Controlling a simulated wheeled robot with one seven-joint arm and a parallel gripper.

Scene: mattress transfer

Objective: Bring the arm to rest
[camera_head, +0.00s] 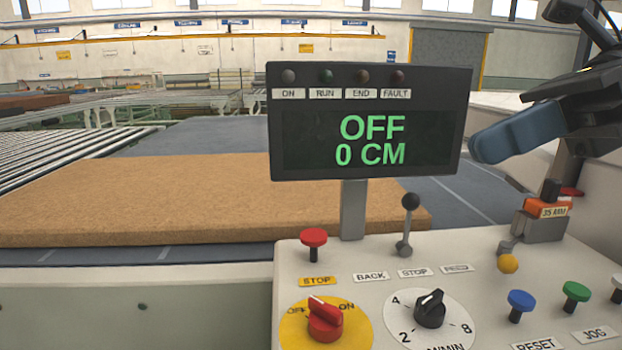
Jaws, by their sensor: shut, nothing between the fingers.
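My gripper (488,148) reaches in from the upper right, with blue-grey fingers on a dark wrist. Its fingers are shut with nothing between them. The fingertips point left and down, just right of the display's right edge in the picture, above the control panel (375,268). It does not appear to touch anything, though the depth between it and the display is hard to judge. The rest of the arm runs out of view at the upper right.
A display (365,150) on a grey post reads OFF and 0 CM. The panel carries a red stop button (313,238), a red switch (325,320), a black dial (430,310), a lever (408,220) and coloured buttons. A brown mattress slab (130,195) lies behind, beside rollers (55,150).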

